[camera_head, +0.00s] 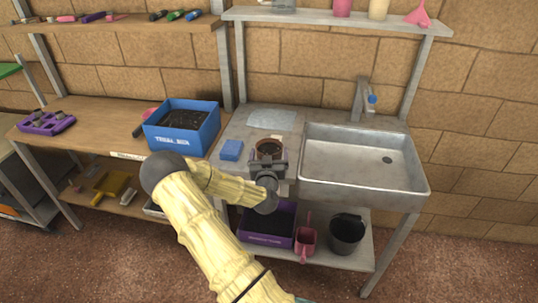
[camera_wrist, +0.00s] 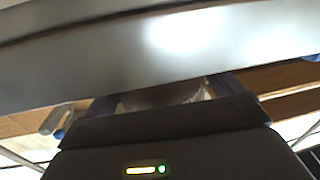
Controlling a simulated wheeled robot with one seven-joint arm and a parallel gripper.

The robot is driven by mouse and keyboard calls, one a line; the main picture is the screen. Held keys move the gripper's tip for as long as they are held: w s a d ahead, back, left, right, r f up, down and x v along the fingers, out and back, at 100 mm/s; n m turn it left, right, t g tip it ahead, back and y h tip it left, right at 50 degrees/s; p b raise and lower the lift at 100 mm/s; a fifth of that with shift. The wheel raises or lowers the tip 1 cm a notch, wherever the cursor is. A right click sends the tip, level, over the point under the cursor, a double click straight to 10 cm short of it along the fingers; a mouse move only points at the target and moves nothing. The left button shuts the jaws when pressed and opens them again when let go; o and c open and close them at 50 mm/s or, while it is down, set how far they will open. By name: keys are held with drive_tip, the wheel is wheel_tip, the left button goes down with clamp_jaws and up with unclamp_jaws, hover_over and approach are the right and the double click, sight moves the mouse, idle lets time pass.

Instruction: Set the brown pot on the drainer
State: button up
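The brown pot (camera_head: 268,147) is upright, with a dark interior and an orange-brown rim. It is over or on the front part of the drainer (camera_head: 240,125), the grey metal top left of the sink. My gripper (camera_head: 268,160) comes from the front with one finger on each side of the pot and appears shut on it. In the wrist view a brown strip of the pot (camera_wrist: 165,96) shows between the fingers, under a broad grey metal surface. The pot's lower part is hidden by my gripper, so I cannot tell whether it touches the drainer.
The sink basin (camera_head: 350,168) is right of the pot. A blue sponge-like block (camera_head: 231,150) lies left of it, and a pale blue sheet (camera_head: 271,118) behind. A blue box of soil (camera_head: 183,127) stands farther left. Below are a purple crate (camera_head: 266,239), a pink can (camera_head: 305,241) and a black bucket (camera_head: 346,235).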

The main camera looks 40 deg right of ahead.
drive_tip(key=shift+s+d, duration=0.15)
drive_tip(key=shift+s, duration=0.05)
drive_tip(key=shift+r, duration=0.15)
drive_tip(key=b+v, duration=0.1)
drive_tip(key=v, duration=1.1)
drive_tip(key=shift+w, duration=0.1)
